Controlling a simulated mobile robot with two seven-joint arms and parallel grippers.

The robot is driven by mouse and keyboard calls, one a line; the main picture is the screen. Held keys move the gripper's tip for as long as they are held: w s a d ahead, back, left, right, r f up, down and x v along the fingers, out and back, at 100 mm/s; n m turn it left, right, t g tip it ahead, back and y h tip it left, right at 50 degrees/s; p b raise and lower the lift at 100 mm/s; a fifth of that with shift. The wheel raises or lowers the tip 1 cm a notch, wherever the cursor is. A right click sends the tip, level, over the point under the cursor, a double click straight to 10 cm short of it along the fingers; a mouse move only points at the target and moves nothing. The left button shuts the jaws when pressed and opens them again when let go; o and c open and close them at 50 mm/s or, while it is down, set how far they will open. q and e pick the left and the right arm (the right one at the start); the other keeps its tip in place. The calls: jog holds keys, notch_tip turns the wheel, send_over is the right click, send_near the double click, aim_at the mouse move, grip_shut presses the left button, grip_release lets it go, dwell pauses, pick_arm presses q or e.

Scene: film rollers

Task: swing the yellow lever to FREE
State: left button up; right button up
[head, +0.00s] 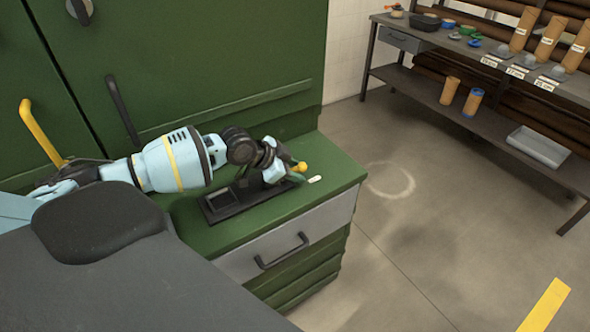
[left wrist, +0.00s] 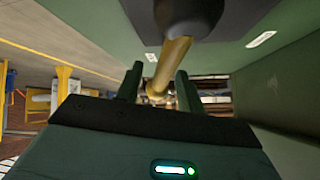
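The yellow lever (left wrist: 174,60) runs from a dark rounded hub (left wrist: 190,15) down between the two fingers of my left gripper (left wrist: 158,88) in the left wrist view. The fingers stand apart, one on each side of it, and a gap shows beside the left finger. In the head view my left gripper (head: 285,172) is over the green cabinet top, and a small yellow end of the lever (head: 301,167) shows beside it. A dark base plate (head: 235,203) lies below. The gripper and wrist hide most of the lever. My right gripper is not in view.
A white label (head: 314,179) is on the cabinet top (head: 335,177). A yellow bar handle (head: 40,132) and a black handle (head: 122,108) are on the green doors. A workbench (head: 440,40) with tubes stands at the back right. The floor between is clear.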

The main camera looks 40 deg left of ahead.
pick_arm(q)
jog(key=shift+w+d+f, duration=0.1)
jog(key=shift+w+f, duration=0.05)
jog(key=shift+c, duration=0.4)
grip_shut()
